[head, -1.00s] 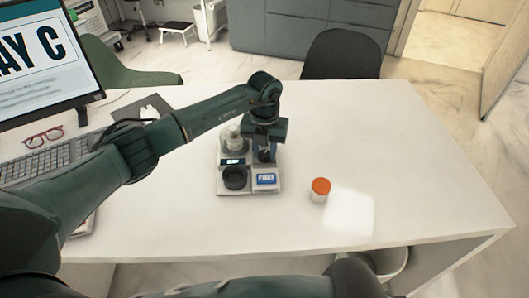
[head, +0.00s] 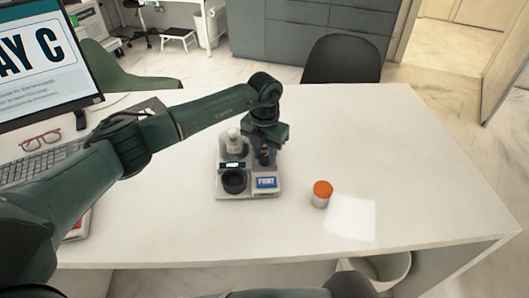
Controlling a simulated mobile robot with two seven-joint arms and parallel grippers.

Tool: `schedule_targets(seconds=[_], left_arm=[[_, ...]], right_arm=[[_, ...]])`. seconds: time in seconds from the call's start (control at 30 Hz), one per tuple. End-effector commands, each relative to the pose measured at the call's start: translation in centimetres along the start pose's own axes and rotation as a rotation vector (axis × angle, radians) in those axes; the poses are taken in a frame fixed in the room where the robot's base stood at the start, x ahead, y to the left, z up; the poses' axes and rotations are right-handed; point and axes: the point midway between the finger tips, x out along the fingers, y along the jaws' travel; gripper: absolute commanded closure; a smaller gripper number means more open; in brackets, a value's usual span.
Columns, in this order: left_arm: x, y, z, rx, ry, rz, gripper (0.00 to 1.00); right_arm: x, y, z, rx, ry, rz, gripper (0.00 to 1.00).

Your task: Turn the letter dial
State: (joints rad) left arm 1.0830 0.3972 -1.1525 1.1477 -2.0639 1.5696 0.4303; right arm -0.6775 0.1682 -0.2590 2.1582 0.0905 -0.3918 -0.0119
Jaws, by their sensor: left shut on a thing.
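A small grey label device (head: 221,193) stands on the white desk. It has a blue PRINT button (head: 266,182), a small lit display (head: 232,165) too small to read, a black round part (head: 234,181) at its front left and a pale round-topped part (head: 233,142) at its back left. My left gripper (head: 264,158) points down at the device's back right and is shut on the letter dial, which its fingers mostly hide. My right gripper is out of view.
An orange-capped bottle (head: 322,193) stands right of the device. A monitor (head: 45,55), red glasses (head: 42,140) and a keyboard (head: 40,165) are at the left. The desk's right side (head: 420,160) is clear.

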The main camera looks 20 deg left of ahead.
Motion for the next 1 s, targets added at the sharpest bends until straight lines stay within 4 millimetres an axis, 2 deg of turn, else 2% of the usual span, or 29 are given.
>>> schedule_targets(seconds=[0.07, 0.1, 0.33, 0.67, 0.77, 1.0], left_arm=[[-0.1, 0.0, 0.1, 0.000, -0.002, 0.000, 0.93], [-0.1, 0.0, 0.1, -0.001, -0.002, 0.000, 0.69], [-0.1, 0.0, 0.0, -0.001, -0.001, 0.000, 0.50], [-0.5, 0.0, 0.0, -0.001, -0.001, 0.000, 0.48], [-1.6, 0.1, 0.1, -0.002, -0.003, 0.000, 0.48], [-6.8, 0.1, 0.1, -0.002, -0.006, 0.000, 0.48]], right_arm=[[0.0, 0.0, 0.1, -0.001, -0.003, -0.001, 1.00], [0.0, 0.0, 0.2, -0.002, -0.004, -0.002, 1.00], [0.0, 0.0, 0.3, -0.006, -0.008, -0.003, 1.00], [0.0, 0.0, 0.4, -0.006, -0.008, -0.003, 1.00], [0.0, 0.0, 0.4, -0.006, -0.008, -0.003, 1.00], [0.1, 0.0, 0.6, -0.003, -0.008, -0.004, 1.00]])
